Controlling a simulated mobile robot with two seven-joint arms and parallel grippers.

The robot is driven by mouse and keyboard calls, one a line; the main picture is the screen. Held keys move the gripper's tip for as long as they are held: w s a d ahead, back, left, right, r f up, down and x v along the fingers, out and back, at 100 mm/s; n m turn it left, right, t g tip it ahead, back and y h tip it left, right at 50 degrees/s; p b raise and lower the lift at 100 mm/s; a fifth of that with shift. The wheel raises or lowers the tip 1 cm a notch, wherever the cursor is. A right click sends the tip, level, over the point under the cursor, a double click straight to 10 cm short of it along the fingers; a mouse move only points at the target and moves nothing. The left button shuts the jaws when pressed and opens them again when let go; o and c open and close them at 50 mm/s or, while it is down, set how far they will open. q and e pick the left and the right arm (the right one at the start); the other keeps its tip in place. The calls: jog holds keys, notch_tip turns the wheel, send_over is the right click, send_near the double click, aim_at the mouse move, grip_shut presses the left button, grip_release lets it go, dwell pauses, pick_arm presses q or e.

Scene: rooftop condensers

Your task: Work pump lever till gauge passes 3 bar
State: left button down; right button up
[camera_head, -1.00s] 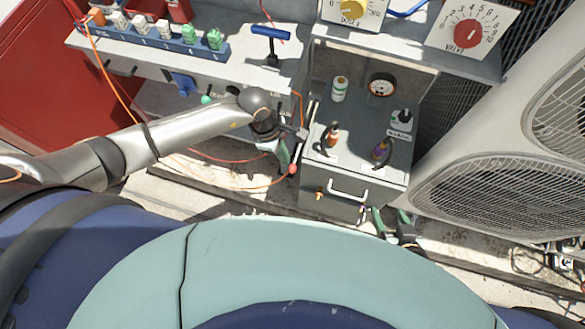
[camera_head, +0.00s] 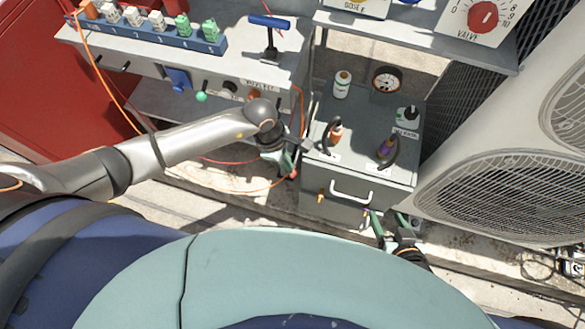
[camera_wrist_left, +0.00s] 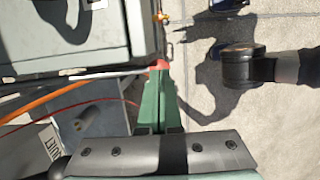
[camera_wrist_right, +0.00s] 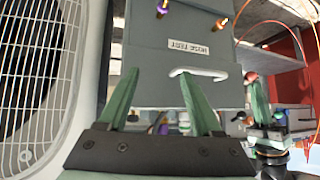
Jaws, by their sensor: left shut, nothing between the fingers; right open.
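The pressure gauge (camera_head: 387,79) stands on top of the grey test box (camera_head: 365,125); its reading is too small to make out. A lever with a red knob (camera_head: 293,174) sticks out at the box's left side. My left gripper (camera_head: 285,163) is shut and empty, with its tips at the knob. In the left wrist view the red knob (camera_wrist_left: 160,65) is right at the closed green fingertips (camera_wrist_left: 158,80). My right gripper (camera_head: 377,222) is open in front of the box. In the right wrist view its spread fingers (camera_wrist_right: 158,85) are near the white handle (camera_wrist_right: 198,73), with nothing between them.
A bench (camera_head: 150,55) with a blue T-handle (camera_head: 269,22) is at left. A condenser unit (camera_head: 510,165) crowds the right. An orange cable (camera_head: 118,110) hangs near my left arm.

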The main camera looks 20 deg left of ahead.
pick_arm(q)
jog(key=shift+a+b+x, duration=0.25)
jog(key=shift+b+x, duration=0.35)
jog(key=shift+x, duration=0.5)
pick_arm(e)
notch_tip(320, 180, down, 2)
pick_arm(q)
jog(key=a, duration=0.1)
jog(key=a+r+p, duration=0.1)
jog(key=a, duration=0.1)
pick_arm(e)
jog(key=shift+r, duration=0.35)
